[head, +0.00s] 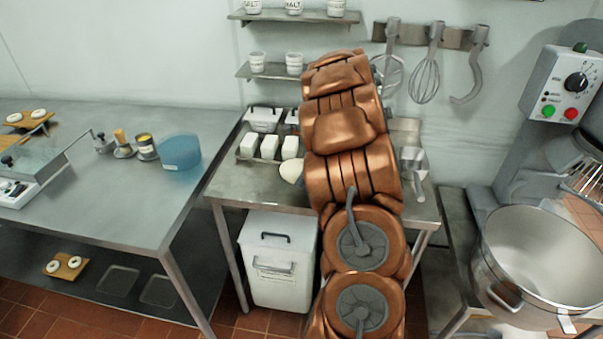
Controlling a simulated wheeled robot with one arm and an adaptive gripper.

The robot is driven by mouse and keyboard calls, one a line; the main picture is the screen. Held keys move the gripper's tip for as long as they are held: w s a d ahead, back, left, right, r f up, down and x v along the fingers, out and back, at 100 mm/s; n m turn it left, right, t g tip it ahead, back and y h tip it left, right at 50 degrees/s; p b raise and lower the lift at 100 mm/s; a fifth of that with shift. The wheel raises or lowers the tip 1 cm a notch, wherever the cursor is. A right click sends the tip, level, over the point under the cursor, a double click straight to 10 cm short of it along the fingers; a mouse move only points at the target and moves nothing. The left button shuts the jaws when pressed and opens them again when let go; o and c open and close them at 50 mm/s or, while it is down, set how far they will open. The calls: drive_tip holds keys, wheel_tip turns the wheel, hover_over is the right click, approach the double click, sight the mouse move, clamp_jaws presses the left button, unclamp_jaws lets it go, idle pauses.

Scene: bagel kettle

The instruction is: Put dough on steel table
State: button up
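A pale cream, rounded lump that looks like the dough (291,171) shows at the left edge of my copper arm, over the smaller steel table (245,187) in the middle. Part of it is hidden behind the arm, and I cannot tell whether it rests on the table or is held. A larger steel table (95,195) stands at the left, with a wide bare top. My arm stretches up through the middle of the view, and my gripper is hidden behind its links.
A blue tub (181,152), small containers (146,147) and a scale (30,178) stand on the left table. White blocks (268,146) sit at the back of the middle table. A lidded white bin (278,262) is under it. A mixer bowl (540,262) stands at right.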

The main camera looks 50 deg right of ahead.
drive_tip(key=shift+w+d, duration=0.5)
drive_tip(key=shift+w, duration=0.4)
drive_tip(key=shift+w+f+p, duration=0.1)
drive_tip(key=shift+f+p, duration=0.9)
drive_tip(key=shift+f, duration=0.75)
drive_tip(key=shift+f, duration=0.15)
drive_tip(key=o, duration=1.6)
drive_tip(key=shift+o, duration=0.2)
drive_tip(key=b+v, duration=0.2)
drive_tip(key=v, duration=1)
drive_tip(key=shift+a+b, duration=0.1)
drive_tip(key=shift+b, duration=0.3)
